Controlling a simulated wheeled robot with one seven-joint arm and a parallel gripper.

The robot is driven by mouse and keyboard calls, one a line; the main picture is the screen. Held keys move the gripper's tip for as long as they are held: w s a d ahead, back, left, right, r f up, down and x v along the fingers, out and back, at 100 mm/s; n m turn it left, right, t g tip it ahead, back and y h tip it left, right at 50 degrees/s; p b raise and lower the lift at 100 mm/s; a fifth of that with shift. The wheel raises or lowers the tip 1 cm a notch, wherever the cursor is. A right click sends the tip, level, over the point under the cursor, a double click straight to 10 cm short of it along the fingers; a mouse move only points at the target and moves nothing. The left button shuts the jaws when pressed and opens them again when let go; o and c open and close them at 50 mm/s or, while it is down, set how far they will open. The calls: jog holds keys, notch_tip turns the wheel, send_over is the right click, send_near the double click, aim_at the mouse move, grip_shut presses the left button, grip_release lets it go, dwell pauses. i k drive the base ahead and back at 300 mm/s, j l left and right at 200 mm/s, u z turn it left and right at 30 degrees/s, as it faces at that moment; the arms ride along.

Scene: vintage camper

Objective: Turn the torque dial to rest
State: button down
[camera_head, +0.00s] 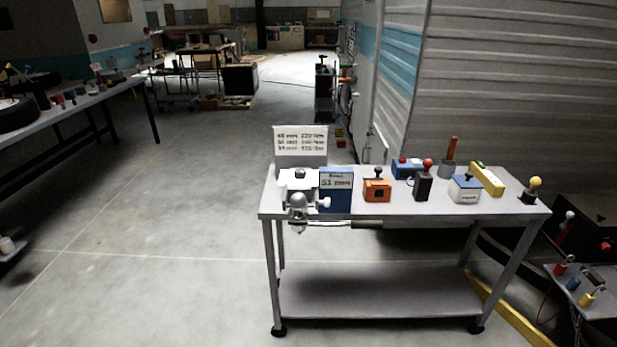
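No control in view can be read as the torque dial for certain. An orange box (377,190) with a black knob on top stands near the front middle of the grey workbench (405,205). A white box (465,190) with a dark knob stands further right. A white and silver device (299,190) with a rounded metal part hanging down is at the bench's left front edge. A white card (301,140) with several lines of small figures stands behind. My gripper is not in view.
A red-knobbed black lever (423,183), a blue box (408,167), a yellow block (487,179) and a yellow-knobbed lever (532,189) crowd the bench. A low table (600,300) with small levers is at the right. The floor left of the bench is clear.

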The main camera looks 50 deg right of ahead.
aim_at(300, 174)
jog(key=i+l+u, duration=0.2)
jog(key=l, duration=0.2)
jog(key=l+u, duration=0.2)
jog(key=l, duration=0.2)
jog(key=i+l+u, duration=0.2)
jog(key=l, duration=0.25)
